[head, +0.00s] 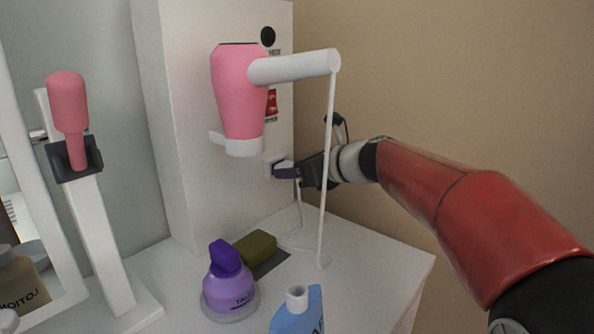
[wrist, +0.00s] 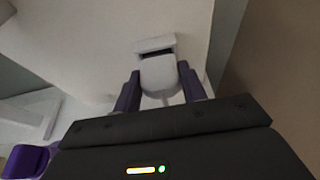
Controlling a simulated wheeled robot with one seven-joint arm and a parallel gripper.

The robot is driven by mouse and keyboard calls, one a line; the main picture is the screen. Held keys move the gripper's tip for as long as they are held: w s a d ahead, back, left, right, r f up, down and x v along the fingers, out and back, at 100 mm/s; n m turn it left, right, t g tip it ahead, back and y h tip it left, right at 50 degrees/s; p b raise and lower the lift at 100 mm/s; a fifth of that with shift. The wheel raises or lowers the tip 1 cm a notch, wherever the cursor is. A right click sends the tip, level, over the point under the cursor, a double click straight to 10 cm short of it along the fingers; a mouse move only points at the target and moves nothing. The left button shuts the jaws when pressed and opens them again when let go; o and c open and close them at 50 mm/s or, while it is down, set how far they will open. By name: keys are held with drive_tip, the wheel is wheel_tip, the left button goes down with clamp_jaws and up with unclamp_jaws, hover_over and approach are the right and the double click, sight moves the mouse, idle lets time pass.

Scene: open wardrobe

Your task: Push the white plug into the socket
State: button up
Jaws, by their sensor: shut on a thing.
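The white plug (wrist: 160,75) sits between the two purple fingers of my gripper (wrist: 162,92) in the wrist view. My gripper (head: 284,171) is shut on it, beside the white cabinet's side. The white socket (wrist: 154,45) is mounted on the cabinet wall, just beyond the plug. A dark strip shows between socket and plug; I cannot tell whether the prongs have entered. In the head view the socket (head: 270,165) is at the fingertips, and the plug is mostly hidden by the fingers.
A pink hair dryer (head: 236,90) hangs above in a white holder. Its white cord (head: 326,170) drops in front of my gripper to the counter (head: 370,258). A brown wall is at right.

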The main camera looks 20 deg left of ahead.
drive_tip(key=shift+w+a, duration=0.1)
drive_tip(key=shift+a, duration=0.25)
drive_tip(key=o, duration=1.2)
drive_tip(key=v, duration=0.7)
drive_tip(key=shift+d, duration=0.4)
